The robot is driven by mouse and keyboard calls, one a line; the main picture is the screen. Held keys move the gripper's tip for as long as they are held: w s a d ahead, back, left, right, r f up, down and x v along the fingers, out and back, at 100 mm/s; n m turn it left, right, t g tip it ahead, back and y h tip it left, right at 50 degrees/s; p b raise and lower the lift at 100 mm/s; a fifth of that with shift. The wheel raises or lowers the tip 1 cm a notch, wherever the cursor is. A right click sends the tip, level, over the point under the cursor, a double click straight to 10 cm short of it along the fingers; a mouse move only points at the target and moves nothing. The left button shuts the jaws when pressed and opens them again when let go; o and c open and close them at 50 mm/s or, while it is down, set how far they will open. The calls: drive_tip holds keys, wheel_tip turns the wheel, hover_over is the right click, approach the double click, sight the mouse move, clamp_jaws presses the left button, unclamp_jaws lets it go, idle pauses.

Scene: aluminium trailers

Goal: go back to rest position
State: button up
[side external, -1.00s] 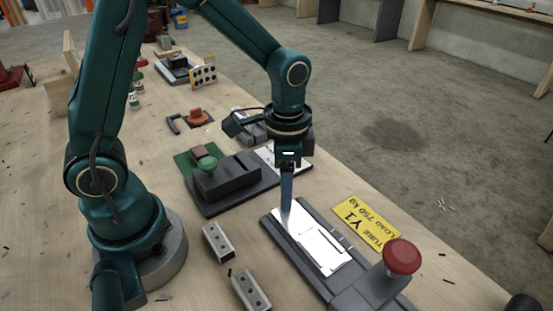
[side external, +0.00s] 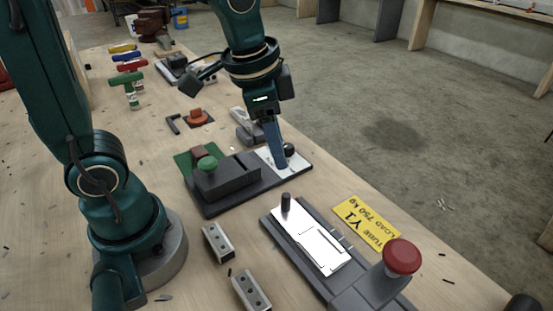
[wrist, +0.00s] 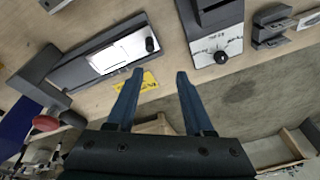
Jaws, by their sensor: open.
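My gripper (side external: 277,164) is raised above the bench in the side view, near the white dial plate of the dark green-knobbed device. In the wrist view my gripper (wrist: 160,73) shows two blue fingers spread apart with nothing between them. The dark fixture with a bright metal plate (side external: 322,247) and a short black peg (side external: 286,203) lies nearer the camera. The same plate (wrist: 122,51) shows at the upper left in the wrist view. The black dial knob (side external: 289,149) stands beside my fingers in the side view; I cannot tell its exact distance from them.
A red mushroom button (side external: 401,257) rises at the fixture's near end. A yellow label (side external: 366,222) lies beside it. Two metal blocks (side external: 217,242) (side external: 251,290) lie near my base. Colored-handled tools (side external: 128,66) stand at the back left. Open floor lies right of the bench.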

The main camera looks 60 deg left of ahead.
drive_tip(key=s+a+r+n+t, duration=0.1)
drive_tip(key=s+n+t, duration=0.1)
drive_tip(key=s+n, duration=0.3)
drive_tip(key=s, duration=0.3)
drive_tip(key=shift+r+n+t, duration=0.3)
drive_tip(key=shift+n+t, duration=0.1)
idle(1.0)
